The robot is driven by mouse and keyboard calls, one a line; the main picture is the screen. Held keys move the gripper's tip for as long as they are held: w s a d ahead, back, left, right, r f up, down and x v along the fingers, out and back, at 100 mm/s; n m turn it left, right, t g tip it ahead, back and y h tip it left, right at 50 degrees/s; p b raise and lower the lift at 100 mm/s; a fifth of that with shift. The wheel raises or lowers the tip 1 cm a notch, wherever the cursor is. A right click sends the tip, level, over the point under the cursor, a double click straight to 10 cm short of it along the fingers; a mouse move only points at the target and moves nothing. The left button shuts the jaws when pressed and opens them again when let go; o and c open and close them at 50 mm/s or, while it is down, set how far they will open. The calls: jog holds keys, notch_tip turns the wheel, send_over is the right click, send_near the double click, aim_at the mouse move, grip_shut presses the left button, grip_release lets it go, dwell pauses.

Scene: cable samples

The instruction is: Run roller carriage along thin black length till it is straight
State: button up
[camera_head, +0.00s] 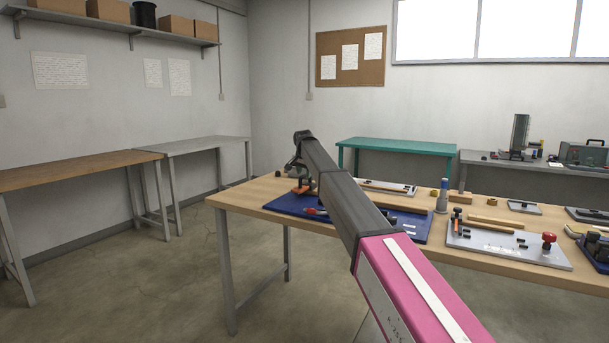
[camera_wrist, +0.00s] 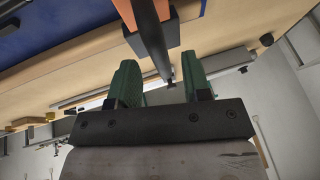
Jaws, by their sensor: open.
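My gripper (camera_head: 298,168) hangs over the left end of a blue board (camera_head: 279,205) on the wooden table. In the wrist view its two green fingers (camera_wrist: 160,72) stand apart. A dark upright piece with a black block and an orange edge (camera_wrist: 124,12) reaches down between them, with gaps at the sides. An orange piece (camera_head: 301,189) shows just under the gripper in the head view; it may be the roller carriage, but I cannot tell. I cannot make out the thin black length; my arm and gripper cover part of the board.
A small red-ended tool (camera_head: 315,211) lies on the board. To the right are a grey plate with a red knob (camera_head: 549,240), a grey-blue bottle (camera_head: 442,197) and a pale tray (camera_head: 385,186). The table's left front corner is bare.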

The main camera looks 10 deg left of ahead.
jog(key=v, duration=0.9)
jog(key=shift+r, duration=0.35)
jog(key=shift+s, duration=0.2)
